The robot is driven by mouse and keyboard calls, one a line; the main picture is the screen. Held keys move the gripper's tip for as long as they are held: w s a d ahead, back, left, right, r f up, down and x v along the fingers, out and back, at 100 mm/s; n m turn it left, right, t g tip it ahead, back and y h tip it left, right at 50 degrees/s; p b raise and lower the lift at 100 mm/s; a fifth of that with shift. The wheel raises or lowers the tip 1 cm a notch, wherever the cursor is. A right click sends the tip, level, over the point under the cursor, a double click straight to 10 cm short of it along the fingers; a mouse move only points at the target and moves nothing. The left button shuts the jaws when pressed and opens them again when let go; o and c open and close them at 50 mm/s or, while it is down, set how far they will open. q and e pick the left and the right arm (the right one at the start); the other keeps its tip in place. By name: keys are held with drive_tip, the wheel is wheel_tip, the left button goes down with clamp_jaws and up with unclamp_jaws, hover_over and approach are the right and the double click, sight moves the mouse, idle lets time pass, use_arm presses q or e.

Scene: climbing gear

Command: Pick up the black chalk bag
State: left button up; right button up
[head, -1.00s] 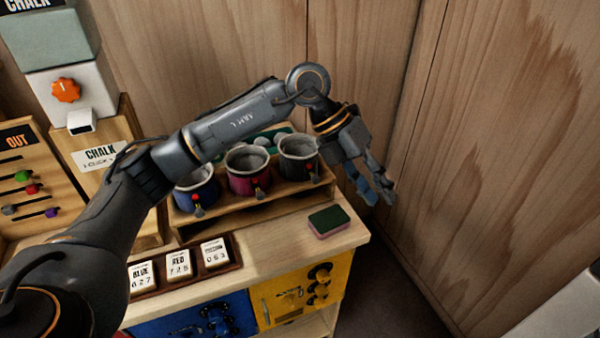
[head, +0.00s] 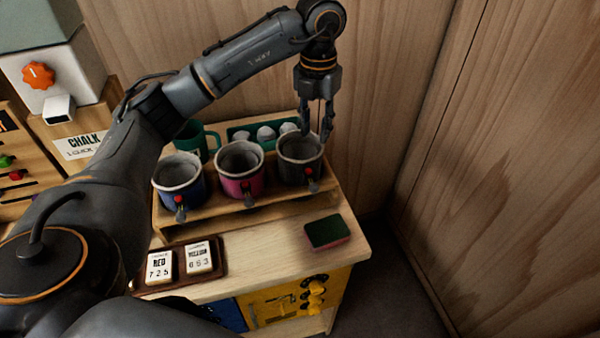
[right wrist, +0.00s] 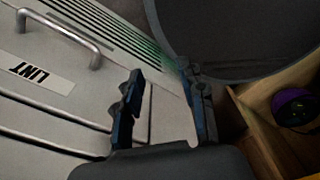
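The black chalk bag (head: 300,174) stands upright at the right end of a row of chalk bags on a wooden rack, its grey-lined mouth facing up. My left gripper (head: 316,133) points down at the bag's back rim, fingers apart, with nothing seen held. Whether a finger touches the rim or is inside the mouth, I cannot tell. In the right wrist view, my right gripper (right wrist: 163,110) has its fingers apart and is empty, over a pale panel with a handle, away from the bag.
A magenta bag (head: 240,184) and a blue bag (head: 180,188) stand left of the black one on the rack (head: 225,217). A green mug (head: 205,138) and a tray with white balls (head: 240,132) are behind. A green-pink sponge (head: 328,232) lies in front. A wooden wall (head: 500,150) is at right.

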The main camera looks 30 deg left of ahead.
sight(320, 153)
use_arm(q)
drive_tip(key=f+p, duration=0.1)
drive_tip(key=f, duration=0.1)
drive_tip(key=f+p, duration=0.1)
drive_tip(key=f, duration=0.1)
drive_tip(key=w+f+p, duration=0.1)
drive_tip(key=f, duration=0.2)
drive_tip(key=shift+d, duration=0.4)
drive_tip(key=shift+w+f, duration=0.1)
drive_tip(key=shift+f, duration=0.6)
drive_tip(key=c, duration=0.6)
clamp_jaws()
use_arm(e)
drive_tip(key=shift+w+d+r, duration=0.15)
drive_tip(key=shift+w+r, duration=0.4)
drive_tip(key=shift+r, duration=0.35)
drive_tip(key=shift+w+d+r, duration=0.1)
drive_tip(key=shift+w+r, duration=0.45)
drive_tip(key=shift+r, duration=0.3)
